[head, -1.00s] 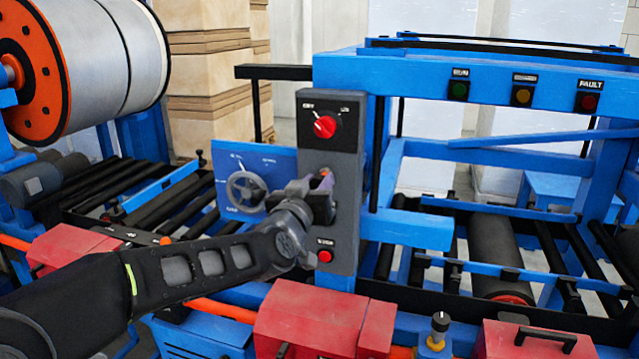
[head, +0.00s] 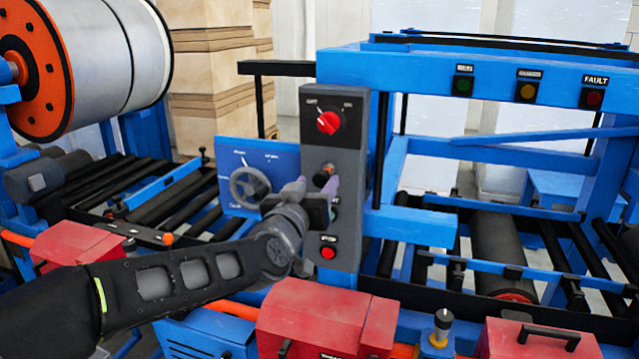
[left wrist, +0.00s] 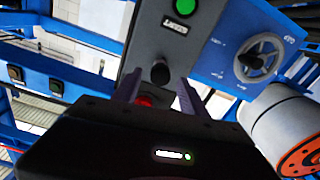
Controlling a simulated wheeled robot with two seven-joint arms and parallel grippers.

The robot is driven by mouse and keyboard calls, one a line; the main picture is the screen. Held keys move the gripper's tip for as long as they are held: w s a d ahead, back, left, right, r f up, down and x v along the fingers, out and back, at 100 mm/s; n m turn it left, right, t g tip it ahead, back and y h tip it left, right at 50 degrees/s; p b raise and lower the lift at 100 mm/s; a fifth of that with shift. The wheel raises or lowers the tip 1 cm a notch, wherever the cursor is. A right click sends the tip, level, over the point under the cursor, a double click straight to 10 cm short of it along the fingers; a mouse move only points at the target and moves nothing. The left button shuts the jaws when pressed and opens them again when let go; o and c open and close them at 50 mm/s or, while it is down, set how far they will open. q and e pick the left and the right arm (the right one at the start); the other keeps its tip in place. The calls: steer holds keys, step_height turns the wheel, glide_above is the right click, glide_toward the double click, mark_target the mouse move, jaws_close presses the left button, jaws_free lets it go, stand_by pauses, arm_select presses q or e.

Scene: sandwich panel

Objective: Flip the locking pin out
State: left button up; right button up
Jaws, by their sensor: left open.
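My left gripper (head: 316,187) is open in front of the grey control panel (head: 345,235). The left wrist view also shows this dark knob (left wrist: 160,74) just beyond the fingers (left wrist: 159,97), apparently not gripped. A short upright pin with a black top (head: 442,325) stands at the front, away from the gripper; I cannot tell for certain whether it is the locking pin. My right gripper is not in view.
A red selector (head: 328,122) sits high on the panel and a red button (head: 327,253) low. A green button (left wrist: 180,6) shows in the left wrist view. A handwheel (head: 250,187) is left of the panel. Red boxes (head: 325,320) line the front.

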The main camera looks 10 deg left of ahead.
arm_select(q)
steer(key=s, duration=0.4)
steer(key=shift+s+a, duration=0.1)
steer(key=shift+s, duration=0.2)
steer(key=s+d+f+g+h, duration=0.1)
steer(key=s+d+f+g, duration=0.15)
steer(key=f, duration=0.85)
steer(key=s+d+f+g+h, duration=0.1)
steer(key=d+f+g, duration=0.2)
steer(key=f, duration=0.9)
steer(key=s+d+f+g, duration=0.1)
steer(key=d+f+g, duration=0.2)
steer(key=f, duration=0.8)
steer(key=s+d+f+g+h, duration=0.1)
steer(key=s+f+g, duration=0.8)
steer(key=s+f, duration=1.8)
steer(key=shift+s+d+f+n, duration=0.3)
steer(key=shift+s+d, duration=0.15)
steer(key=shift+d, duration=0.2)
